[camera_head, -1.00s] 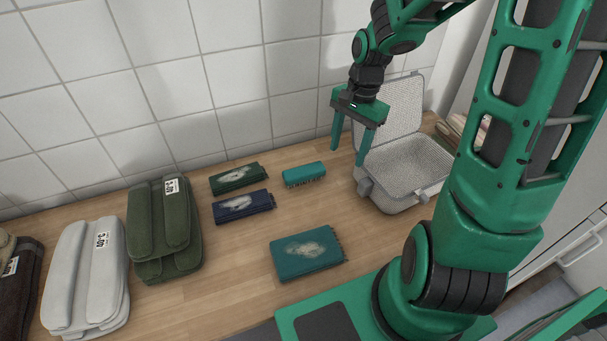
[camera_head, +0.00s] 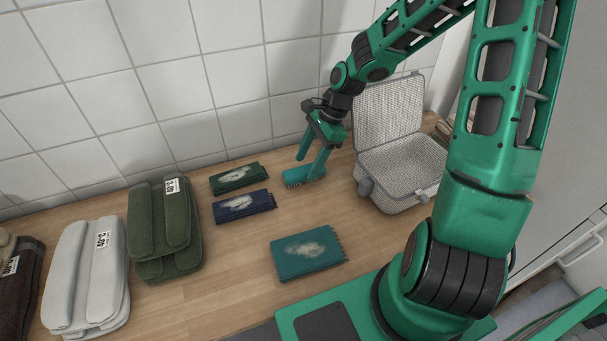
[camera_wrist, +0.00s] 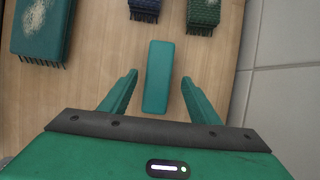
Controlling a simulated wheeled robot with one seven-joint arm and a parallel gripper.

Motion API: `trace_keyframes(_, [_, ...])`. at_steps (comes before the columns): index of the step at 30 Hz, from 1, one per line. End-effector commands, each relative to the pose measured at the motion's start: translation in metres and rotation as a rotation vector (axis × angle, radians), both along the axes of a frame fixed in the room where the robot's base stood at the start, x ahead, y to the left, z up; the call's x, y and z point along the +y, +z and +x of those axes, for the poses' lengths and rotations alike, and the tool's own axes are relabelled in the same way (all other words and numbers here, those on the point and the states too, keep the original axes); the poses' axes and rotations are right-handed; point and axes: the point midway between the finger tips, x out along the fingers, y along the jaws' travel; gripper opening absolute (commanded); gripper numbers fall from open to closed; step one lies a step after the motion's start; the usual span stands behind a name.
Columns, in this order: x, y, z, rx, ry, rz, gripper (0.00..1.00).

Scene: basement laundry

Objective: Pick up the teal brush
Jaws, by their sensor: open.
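The teal brush (camera_head: 299,176) lies on the wooden counter near the tiled wall, its bristles facing down. In the wrist view the brush (camera_wrist: 158,77) shows as a plain teal block lying lengthwise between the two fingers. My gripper (camera_head: 311,167) is open and is over the brush in the head view, with one finger partly in front of it. In the wrist view my gripper (camera_wrist: 160,84) has a finger on each side of the brush, with a gap to each. I cannot tell how far the fingertips are above the counter.
A dark green cloth-like brush (camera_head: 234,178), a navy one (camera_head: 243,206) and a larger teal one (camera_head: 306,253) bear pale fluff. An open grey case (camera_head: 400,175) stands right of my gripper. Folded green (camera_head: 165,230) and white (camera_head: 88,275) textiles lie left. Bare counter lies between.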

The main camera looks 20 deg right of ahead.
Motion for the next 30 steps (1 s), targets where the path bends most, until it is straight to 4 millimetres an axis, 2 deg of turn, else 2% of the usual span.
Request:
trace_keyframes(3, [0.007,-0.016,-0.003,0.004,0.002,0.002,0.56])
trace_keyframes(9, [0.013,-0.030,-0.002,0.002,0.001,0.000,0.56])
trace_keyframes(30, [0.012,-0.034,-0.002,0.001,-0.001,-0.001,0.56])
